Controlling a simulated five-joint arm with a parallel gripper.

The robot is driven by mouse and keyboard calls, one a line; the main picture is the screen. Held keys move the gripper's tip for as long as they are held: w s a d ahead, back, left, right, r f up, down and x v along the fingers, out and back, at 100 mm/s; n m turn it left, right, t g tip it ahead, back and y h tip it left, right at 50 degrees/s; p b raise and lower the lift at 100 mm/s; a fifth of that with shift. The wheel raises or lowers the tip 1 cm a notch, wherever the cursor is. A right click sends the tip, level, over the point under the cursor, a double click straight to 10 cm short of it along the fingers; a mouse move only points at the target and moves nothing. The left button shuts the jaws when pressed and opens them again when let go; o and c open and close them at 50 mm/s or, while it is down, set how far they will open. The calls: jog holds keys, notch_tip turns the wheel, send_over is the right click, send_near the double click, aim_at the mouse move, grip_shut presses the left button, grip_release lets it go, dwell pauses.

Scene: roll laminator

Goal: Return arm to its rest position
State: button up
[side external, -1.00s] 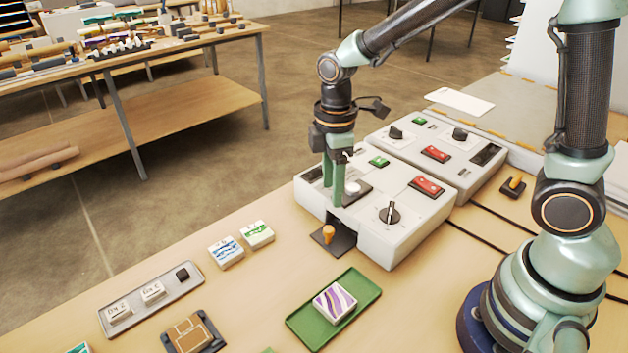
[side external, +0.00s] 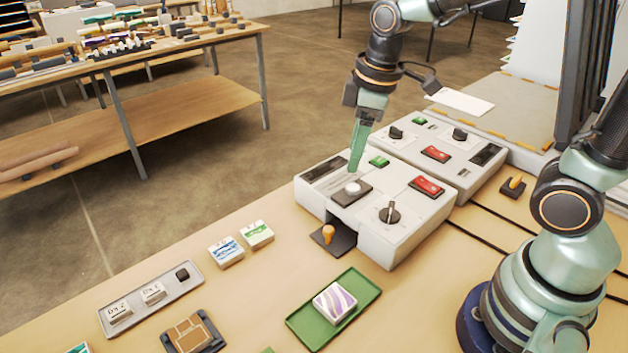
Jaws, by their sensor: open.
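My gripper (side external: 357,158) is above the near control box (side external: 385,238) of the laminator, with its green fingers pointing down. The fingers overlap in this view. Their tips show just behind the round white button (side external: 352,187) on its dark plate; I cannot tell the exact gap. Nothing is seen held in it. My arm reaches up from its base at the right and over the far control box (side external: 440,150).
The near box carries a red switch (side external: 427,186) and a dark knob (side external: 389,213). An orange-knobbed lever (side external: 328,234) stands at its front. A green tray (side external: 303,320) holds a purple-striped block (side external: 335,302). Two blocks (side external: 241,243) and a grey tray (side external: 150,300) lie left.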

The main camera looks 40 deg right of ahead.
jog(key=s+d+r+m+t, duration=0.3)
jog(key=s+d+r+m, duration=0.1)
jog(key=m, duration=0.3)
jog(key=shift+s+r+m, duration=0.25)
jog(key=shift+s+m, duration=0.15)
jog(key=shift+s, duration=0.2)
